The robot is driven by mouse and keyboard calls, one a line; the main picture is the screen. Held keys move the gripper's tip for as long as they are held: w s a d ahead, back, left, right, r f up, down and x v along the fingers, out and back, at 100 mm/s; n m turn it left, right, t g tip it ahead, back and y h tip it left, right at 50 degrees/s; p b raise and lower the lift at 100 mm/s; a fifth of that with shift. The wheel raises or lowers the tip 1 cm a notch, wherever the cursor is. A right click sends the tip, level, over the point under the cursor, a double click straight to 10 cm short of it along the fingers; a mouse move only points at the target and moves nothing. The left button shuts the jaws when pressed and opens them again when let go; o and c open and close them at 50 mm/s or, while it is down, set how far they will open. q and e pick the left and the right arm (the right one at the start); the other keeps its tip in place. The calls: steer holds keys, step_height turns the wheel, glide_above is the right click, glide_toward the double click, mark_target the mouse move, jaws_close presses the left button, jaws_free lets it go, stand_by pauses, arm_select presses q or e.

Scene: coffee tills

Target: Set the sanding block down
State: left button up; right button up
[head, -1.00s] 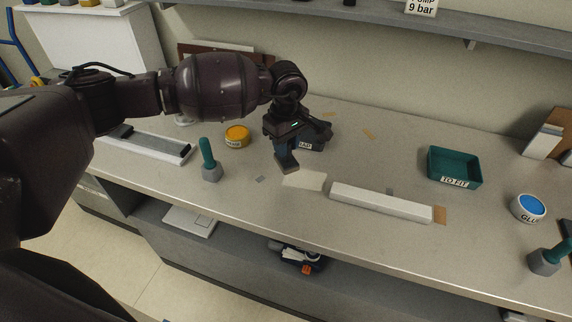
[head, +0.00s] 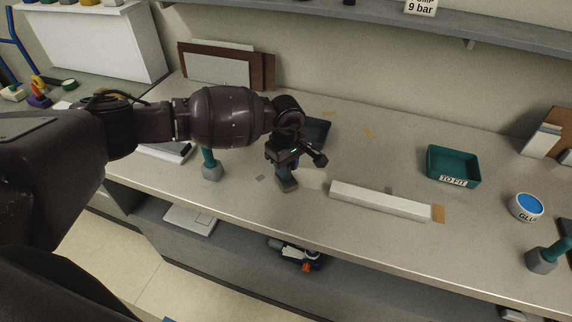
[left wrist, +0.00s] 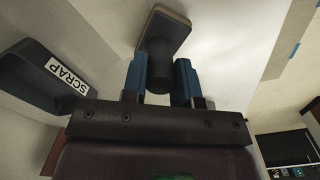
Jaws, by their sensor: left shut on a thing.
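My left gripper (head: 284,174) is shut on the sanding block (head: 288,186) over the worktop, just left of a long white bar (head: 380,200). In the left wrist view, the blue fingers (left wrist: 160,80) sit on both sides of the block's dark round knob. The block's flat tan-edged pad (left wrist: 168,28) extends beyond the fingertips. I cannot tell whether the pad touches the worktop. My right gripper is not in view.
The dark SCRAP tray (head: 317,132) stands behind the gripper, partly hidden by it; it shows in the left wrist view (left wrist: 35,80). A teal-handled tool (head: 210,165) stands left. A green TO FIT tray (head: 453,166) and glue tin (head: 526,207) stand right.

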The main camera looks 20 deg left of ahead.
arm_select(q)
steer(key=shift+f, duration=0.15)
steer(key=o, duration=0.8)
steer(key=shift+o, duration=0.2)
steer(key=shift+r, duration=0.5)
step_height(320, 180, up, 11)
steer(key=b, duration=0.1)
steer(key=shift+r, duration=0.2)
